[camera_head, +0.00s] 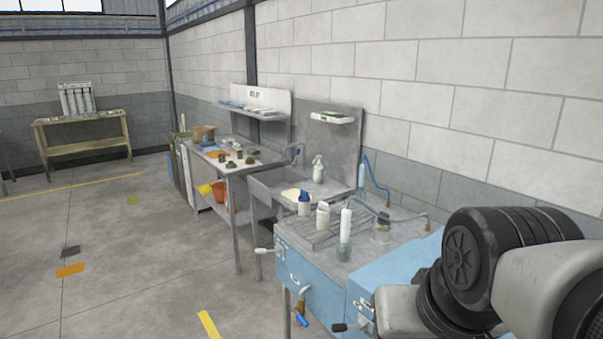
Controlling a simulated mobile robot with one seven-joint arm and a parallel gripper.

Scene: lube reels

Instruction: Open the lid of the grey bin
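No grey bin can be made out for certain. A narrow grey-green upright shape (182,167) stands at the far end of the workbench, partly hidden by it. I cannot tell whether it is a bin or has a lid. My dark and light grey arm links fill the lower right of the head view. My gripper is not in view.
A blue-sided bench (318,278) with bottles and hoses stands close in front along the right wall. A workbench (237,172) with small parts and an orange bucket (219,191) lies beyond. A wooden table (83,122) stands far left. The floor (130,260) at left is mostly clear.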

